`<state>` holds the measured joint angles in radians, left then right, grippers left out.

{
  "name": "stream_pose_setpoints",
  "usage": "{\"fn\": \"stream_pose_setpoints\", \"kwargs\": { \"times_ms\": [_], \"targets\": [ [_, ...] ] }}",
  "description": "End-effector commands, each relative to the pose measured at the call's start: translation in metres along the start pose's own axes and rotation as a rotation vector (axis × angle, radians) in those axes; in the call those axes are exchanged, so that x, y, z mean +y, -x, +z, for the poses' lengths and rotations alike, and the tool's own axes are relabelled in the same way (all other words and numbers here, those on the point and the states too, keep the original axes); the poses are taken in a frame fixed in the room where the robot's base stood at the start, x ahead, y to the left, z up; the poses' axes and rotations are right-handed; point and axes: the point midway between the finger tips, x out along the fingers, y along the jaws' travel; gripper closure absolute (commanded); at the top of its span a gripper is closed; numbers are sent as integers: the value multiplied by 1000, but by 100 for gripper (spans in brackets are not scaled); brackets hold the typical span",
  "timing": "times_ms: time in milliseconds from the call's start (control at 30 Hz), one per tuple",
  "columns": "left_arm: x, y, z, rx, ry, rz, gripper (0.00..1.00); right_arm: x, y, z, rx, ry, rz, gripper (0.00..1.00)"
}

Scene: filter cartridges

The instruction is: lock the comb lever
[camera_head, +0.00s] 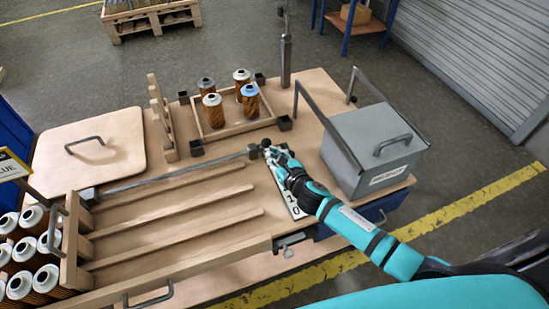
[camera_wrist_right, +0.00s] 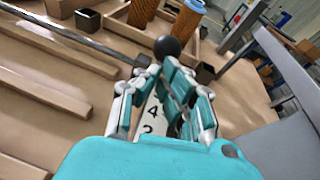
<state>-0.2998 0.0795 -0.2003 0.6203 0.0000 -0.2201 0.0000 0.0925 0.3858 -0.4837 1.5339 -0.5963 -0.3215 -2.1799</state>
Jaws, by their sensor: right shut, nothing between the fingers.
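The lever's black ball knob (camera_wrist_right: 167,47) shows just beyond my right fingertips in the right wrist view. In the head view the knob (camera_head: 265,143) is small and partly crowded by the gripper. A long grey bar (camera_head: 180,176) runs along the far ends of the wooden comb slats (camera_head: 180,215) to a dark block (camera_head: 253,151). My right gripper (camera_head: 277,158) is shut and empty, low over a white numbered strip (camera_wrist_right: 153,113). I cannot tell whether the fingertips touch the knob or the lever. My left gripper is not in view.
A wooden tray (camera_head: 228,133) with several filter cartridges stands behind the knob. A grey lidded box (camera_head: 372,150) stands close to the right of my arm. A wooden lid (camera_head: 90,150) lies at left, above more cartridges (camera_head: 30,250). An upright post (camera_head: 285,60) rises at the back.

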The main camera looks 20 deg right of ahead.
Motion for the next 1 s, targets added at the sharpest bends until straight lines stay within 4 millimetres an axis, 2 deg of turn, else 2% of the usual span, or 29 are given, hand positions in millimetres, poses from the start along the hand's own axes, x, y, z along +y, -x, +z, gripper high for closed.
{"fn": "stream_pose_setpoints", "kwargs": {
  "times_ms": [233, 433, 700, 1000],
  "targets": [
    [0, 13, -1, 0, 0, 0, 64, -3, -4, 16, -2, 1, 0, 100],
    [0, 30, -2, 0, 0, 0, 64, -6, -15, 37, -4, 4, 0, 100],
    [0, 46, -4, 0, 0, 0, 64, -12, -40, 63, -3, 3, -1, 100],
    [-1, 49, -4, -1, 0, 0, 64, -18, -72, 80, -3, 1, -2, 100]
  ]
}}
